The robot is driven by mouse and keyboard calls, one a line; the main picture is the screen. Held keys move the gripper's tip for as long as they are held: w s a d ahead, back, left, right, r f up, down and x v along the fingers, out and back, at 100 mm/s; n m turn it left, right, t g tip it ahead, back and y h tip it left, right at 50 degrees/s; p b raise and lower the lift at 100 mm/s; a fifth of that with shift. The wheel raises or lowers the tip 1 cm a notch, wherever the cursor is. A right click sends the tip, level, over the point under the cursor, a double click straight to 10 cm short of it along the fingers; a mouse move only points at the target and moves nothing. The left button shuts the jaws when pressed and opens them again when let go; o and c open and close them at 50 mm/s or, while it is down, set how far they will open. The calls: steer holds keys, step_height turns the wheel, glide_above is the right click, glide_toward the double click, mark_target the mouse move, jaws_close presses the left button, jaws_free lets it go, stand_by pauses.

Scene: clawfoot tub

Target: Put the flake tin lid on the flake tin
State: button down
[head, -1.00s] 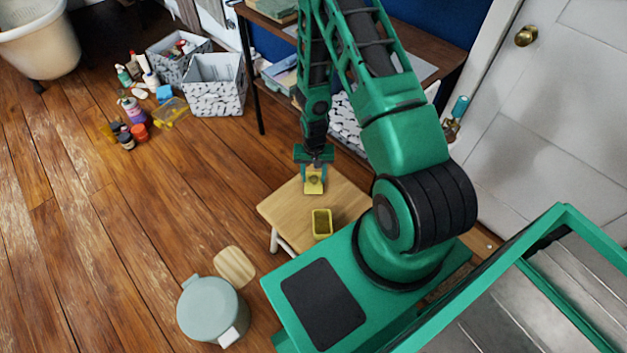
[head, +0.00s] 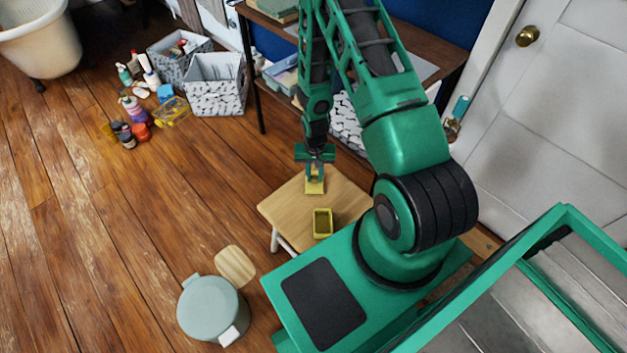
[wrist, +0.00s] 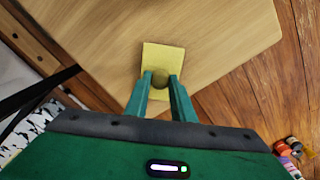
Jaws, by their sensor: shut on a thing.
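The yellow flake tin (head: 322,223) stands upright and open-topped on the small wooden stool (head: 345,195), near its front edge. The yellow flake tin lid (head: 315,187) is farther back at the stool's far side. My gripper (head: 315,172) is directly over the lid, pointing down. In the wrist view my gripper (wrist: 160,80) has its two green fingers closed on the round knob of the lid (wrist: 163,54). The lid looks flat and at or very near the stool top (wrist: 215,65); I cannot tell if it touches. The tin is not in the wrist view.
Bottles (head: 130,135) and patterned baskets (head: 215,85) stand farther back. A dark desk (head: 420,65) is behind my arm. Stool space around the tin is clear.

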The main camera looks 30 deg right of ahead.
steer(key=shift+r, duration=0.45)
stand_by(0.5)
steer(key=shift+r, duration=1.6)
steer(key=shift+r, duration=0.2)
